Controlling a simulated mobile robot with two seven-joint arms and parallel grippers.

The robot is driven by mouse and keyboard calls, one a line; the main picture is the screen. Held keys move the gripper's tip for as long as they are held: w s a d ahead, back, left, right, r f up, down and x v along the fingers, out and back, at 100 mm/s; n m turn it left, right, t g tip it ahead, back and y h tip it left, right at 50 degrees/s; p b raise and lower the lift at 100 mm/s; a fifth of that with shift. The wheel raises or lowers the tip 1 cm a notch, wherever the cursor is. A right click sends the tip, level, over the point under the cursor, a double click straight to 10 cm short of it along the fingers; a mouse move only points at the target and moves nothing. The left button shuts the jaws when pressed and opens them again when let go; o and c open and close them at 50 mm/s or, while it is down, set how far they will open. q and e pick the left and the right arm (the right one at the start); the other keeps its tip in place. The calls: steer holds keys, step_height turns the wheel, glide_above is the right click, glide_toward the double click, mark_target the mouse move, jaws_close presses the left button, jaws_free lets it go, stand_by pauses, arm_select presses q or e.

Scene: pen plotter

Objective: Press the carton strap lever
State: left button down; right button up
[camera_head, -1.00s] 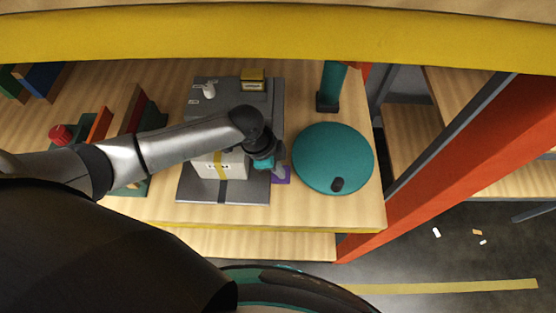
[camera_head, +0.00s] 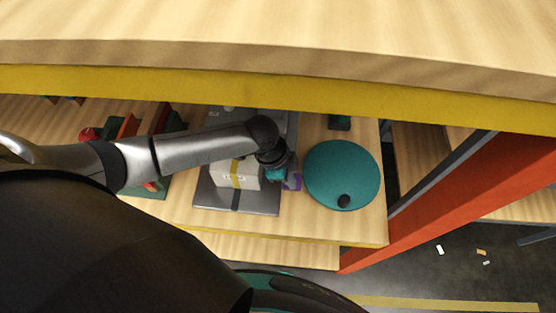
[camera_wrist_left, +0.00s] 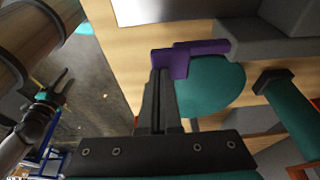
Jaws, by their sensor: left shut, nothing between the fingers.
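The purple lever (camera_head: 293,181) is a small piece at the right side of the grey strapping machine (camera_head: 210,198). A pale carton (camera_head: 222,180) with a yellow strap sits on the machine. My left gripper (camera_head: 282,175) is beside the lever and partly covers it. In the left wrist view the gripper's dark fingers (camera_wrist_left: 160,78) are shut and empty. Their tips are at the purple lever (camera_wrist_left: 184,58); I cannot tell whether they touch or press it. My right gripper (camera_wrist_left: 50,92) seems to show far left in the wrist view, its jaws unclear.
A teal round disc (camera_head: 340,163) with a dark knob lies right of the machine. A dark post base (camera_head: 340,122) stands behind it. A yellow-edged shelf (camera_head: 200,85) overhangs the back. A red knob (camera_head: 87,134) and coloured panels are at the left.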

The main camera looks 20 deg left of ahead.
arm_select(q)
steer(key=s+p+v, duration=0.1)
steer(key=v, duration=0.8)
steer(key=shift+s+d, duration=0.1)
steer(key=shift+d, duration=0.05)
stand_by(0.5)
